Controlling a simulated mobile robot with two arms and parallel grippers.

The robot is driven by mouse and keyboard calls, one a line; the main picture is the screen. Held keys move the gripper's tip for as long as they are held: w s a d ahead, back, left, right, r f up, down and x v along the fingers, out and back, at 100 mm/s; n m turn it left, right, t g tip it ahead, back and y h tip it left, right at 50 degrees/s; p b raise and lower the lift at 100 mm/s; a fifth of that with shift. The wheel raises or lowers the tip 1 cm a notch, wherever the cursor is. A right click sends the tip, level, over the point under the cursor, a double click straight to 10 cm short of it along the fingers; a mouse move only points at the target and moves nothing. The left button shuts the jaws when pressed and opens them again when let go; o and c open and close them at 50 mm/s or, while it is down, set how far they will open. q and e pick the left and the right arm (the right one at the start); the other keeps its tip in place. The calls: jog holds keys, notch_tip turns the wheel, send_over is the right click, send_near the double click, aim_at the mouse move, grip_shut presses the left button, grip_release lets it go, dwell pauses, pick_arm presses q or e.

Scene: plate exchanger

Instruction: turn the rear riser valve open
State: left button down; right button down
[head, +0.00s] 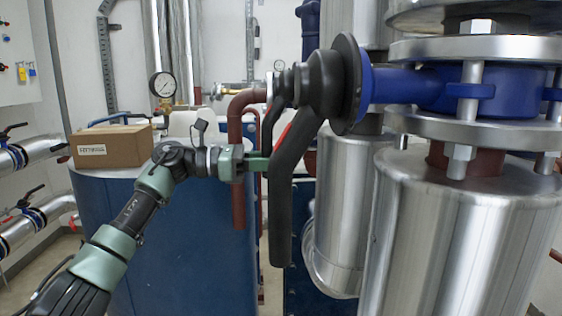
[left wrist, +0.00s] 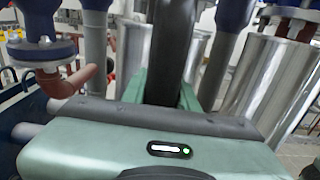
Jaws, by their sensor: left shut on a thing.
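A blue valve (head: 365,85) with a dark round flange and stem stands at the upper middle of the head view. Its long black lever handle (head: 287,215) hangs down, slightly tilted. A second, thinner black lever (head: 268,128) shows just behind it. I cannot tell clearly which lever this is. My right gripper is not in view.
Large silver insulated pipes (head: 455,240) fill the right. A red-brown pipe (head: 238,195) stands close behind my left gripper. A cardboard box (head: 112,146) rests on a blue tank (head: 180,250) at left. A pressure gauge (head: 162,85) is behind.

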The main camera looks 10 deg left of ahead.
pick_arm(q)
jog(key=shift+a+r, duration=0.1)
jog(key=shift+r, duration=0.1)
jog(key=c, duration=1.1)
grip_release()
jog(key=shift+w, duration=0.1)
jog(key=shift+w+f, duration=0.1)
jog(key=shift+f, duration=0.05)
jog(key=v, duration=0.7)
jog(key=shift+a, duration=0.4)
jog(key=shift+a, duration=0.1)
